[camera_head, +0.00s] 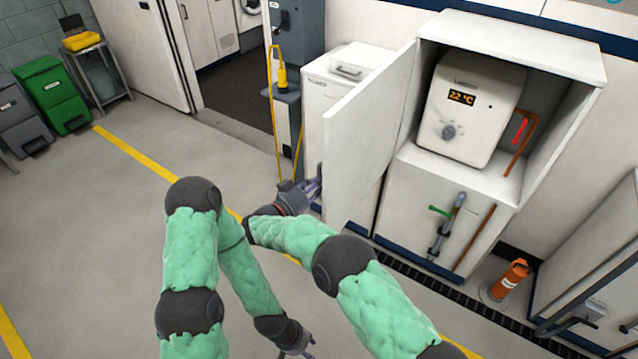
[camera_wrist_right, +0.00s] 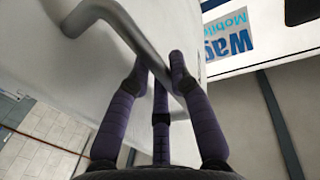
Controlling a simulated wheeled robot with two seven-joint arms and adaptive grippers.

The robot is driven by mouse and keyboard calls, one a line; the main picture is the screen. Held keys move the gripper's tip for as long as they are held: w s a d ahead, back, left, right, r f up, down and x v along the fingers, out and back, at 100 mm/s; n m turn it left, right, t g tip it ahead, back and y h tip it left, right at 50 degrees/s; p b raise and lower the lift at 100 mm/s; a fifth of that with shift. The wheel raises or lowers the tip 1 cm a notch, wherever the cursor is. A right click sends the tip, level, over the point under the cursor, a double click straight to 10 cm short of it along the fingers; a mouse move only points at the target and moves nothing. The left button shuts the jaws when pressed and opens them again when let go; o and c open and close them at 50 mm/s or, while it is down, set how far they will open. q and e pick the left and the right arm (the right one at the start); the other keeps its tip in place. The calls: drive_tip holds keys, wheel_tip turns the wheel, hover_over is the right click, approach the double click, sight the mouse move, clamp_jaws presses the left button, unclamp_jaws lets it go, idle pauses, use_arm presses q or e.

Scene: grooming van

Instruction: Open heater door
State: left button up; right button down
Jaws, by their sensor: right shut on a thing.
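The white heater door (camera_head: 368,130) stands swung open to the left of its cabinet (camera_head: 500,40). Inside the cabinet is a white heater (camera_head: 468,105) with a display reading 22 °C and a dark knob. My right gripper (camera_head: 315,188) is at the door's outer lower left edge. In the right wrist view its purple fingers (camera_wrist_right: 160,75) are shut around a grey bar handle (camera_wrist_right: 125,30) on the door panel. The handle is hidden in the head view. My left gripper (camera_head: 305,345) hangs low over the floor, away from the door; its finger opening is unclear.
An orange cylinder (camera_head: 508,280) stands on the floor at right. Green and grey pipes (camera_head: 445,225) run on the lower cabinet front. A white cabinet (camera_head: 345,75) and a post with a yellow hose (camera_head: 280,75) stand behind the door.

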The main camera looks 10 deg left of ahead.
drive_tip(key=c, duration=1.1)
unclamp_jaws()
drive_tip(key=shift+r, duration=0.1)
